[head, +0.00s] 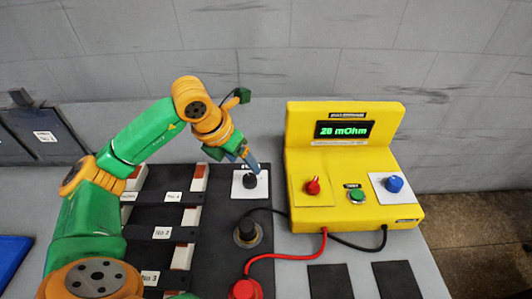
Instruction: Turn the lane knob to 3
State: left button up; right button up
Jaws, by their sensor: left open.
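A small black knob (250,181) sits on a white square plate beside the numbered lanes; I take it for the lane knob. Its pointer and any marks are too small to read. My left gripper (253,166) is open, pointing down at the knob's top from the upper left. Its fingers partly overlap the knob and plate in the picture; I cannot tell whether they touch. The lane labels, including No 2 (161,232) and No 3 (150,277), stand left of the knob. My right gripper is not in view.
A yellow meter box (408,211) reading 28 mOhm stands at the right, with a red knob (313,186), green button (356,196) and blue knob (394,184). Red (285,256) and black cables run to round terminals below the black knob. A grey wall closes the back.

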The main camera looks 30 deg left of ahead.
aim_at(249, 177)
pick_arm(q)
jog(key=f, duration=0.3)
jog(key=shift+s+d+f+p, duration=0.25)
jog(key=shift+d+f+p, duration=0.05)
jog(key=shift+x, duration=1)
jog(key=shift+w+a+f, duration=0.1)
jog(key=shift+w+f, duration=0.05)
jog(key=shift+w, duration=0.2)
jog(key=shift+s, duration=0.1)
jog(key=c, duration=0.5)
grip_shut()
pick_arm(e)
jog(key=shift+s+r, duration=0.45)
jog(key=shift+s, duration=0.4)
